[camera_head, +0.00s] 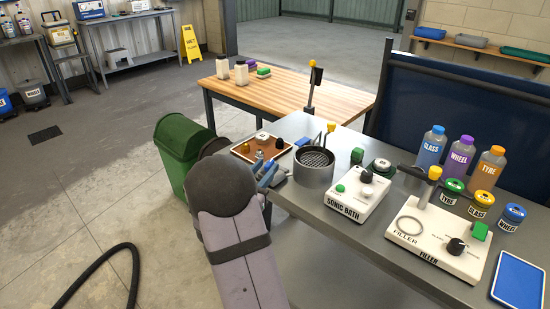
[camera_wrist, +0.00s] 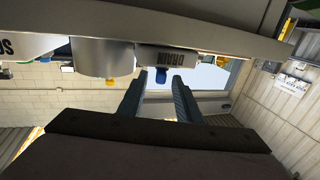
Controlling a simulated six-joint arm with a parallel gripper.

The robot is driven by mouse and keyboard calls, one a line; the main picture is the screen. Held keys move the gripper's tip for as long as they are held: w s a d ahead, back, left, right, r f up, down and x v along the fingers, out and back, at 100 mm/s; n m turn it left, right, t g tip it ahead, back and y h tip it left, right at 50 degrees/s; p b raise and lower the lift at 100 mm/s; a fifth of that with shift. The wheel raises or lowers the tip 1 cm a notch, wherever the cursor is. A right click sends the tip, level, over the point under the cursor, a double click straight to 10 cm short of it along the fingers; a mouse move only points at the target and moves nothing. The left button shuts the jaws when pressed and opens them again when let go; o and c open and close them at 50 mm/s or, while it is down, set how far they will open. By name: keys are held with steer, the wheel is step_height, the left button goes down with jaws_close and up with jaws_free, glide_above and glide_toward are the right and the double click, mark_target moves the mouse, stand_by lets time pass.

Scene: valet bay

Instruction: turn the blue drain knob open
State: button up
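My gripper (camera_wrist: 158,80) is open, with one finger on each side of the knob in the picture. I cannot tell whether the fingertips reach around it or stop short. No contact shows. In the head view my gripper (camera_head: 270,176) is at the left end of the grey bench (camera_head: 340,222), beside the round steel basin (camera_head: 314,175). I cannot make out the knob there; my arm and gripper crowd that spot.
The basin also shows in the wrist view (camera_wrist: 101,62), close beside the drain block. A brown tray (camera_head: 247,158) with small knobs lies behind my gripper. A green bin (camera_head: 178,150) stands left of my arm. The white sonic bath (camera_head: 352,197) and filler (camera_head: 437,237) stand to the right.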

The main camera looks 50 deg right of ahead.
steer(key=shift+x, duration=3.55)
jaws_close()
